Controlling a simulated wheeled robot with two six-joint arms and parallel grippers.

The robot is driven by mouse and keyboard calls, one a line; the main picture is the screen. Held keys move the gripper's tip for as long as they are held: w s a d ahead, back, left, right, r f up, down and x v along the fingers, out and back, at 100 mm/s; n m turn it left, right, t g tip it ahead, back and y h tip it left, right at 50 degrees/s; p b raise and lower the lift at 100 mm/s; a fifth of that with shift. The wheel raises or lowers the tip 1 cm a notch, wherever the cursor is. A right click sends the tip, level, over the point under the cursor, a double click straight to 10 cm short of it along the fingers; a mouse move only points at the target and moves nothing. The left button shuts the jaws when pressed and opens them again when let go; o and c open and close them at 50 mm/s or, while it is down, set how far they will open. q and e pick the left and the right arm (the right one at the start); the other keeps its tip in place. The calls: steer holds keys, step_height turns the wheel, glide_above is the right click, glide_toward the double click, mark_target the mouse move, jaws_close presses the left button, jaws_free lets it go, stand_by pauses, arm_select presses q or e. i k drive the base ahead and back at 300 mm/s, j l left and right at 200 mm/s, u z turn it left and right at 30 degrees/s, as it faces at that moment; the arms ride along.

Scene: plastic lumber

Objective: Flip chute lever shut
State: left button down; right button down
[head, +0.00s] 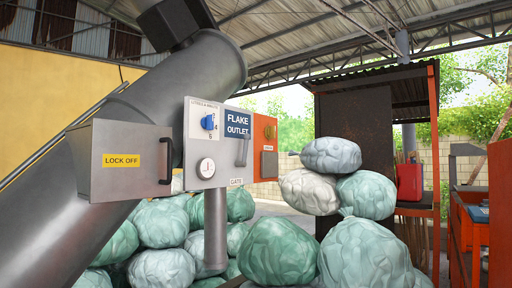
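A grey control panel (205,170) on a post stands near the middle of the head view, with a blue "FLAKE OUTLET" sign (238,122). A small grey lever-like handle (242,152) sticks out just below the sign, above a "GATE" label (237,181); I cannot tell whether this position is open or shut. A large grey chute pipe (120,130) slants across the left. In front of it is a grey box (115,183) marked "LOCK OFF", with a dark handle (165,160) on its right side. Neither of my grippers is in view.
The panel also carries a blue knob (208,122) and a round white dial (206,168). An orange panel (265,135) adjoins its right. Several green and white bundles (278,250) are piled behind and right. A red container (409,182) sits on a shelf.

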mark_target(246, 137)
steer(key=i+l+u, duration=0.1)
steer(key=i+l, duration=0.9)
steer(key=l, duration=0.2)
steer(key=i+l+u, duration=0.15)
steer(key=i+l, duration=0.35)
steer(key=l, duration=0.15)
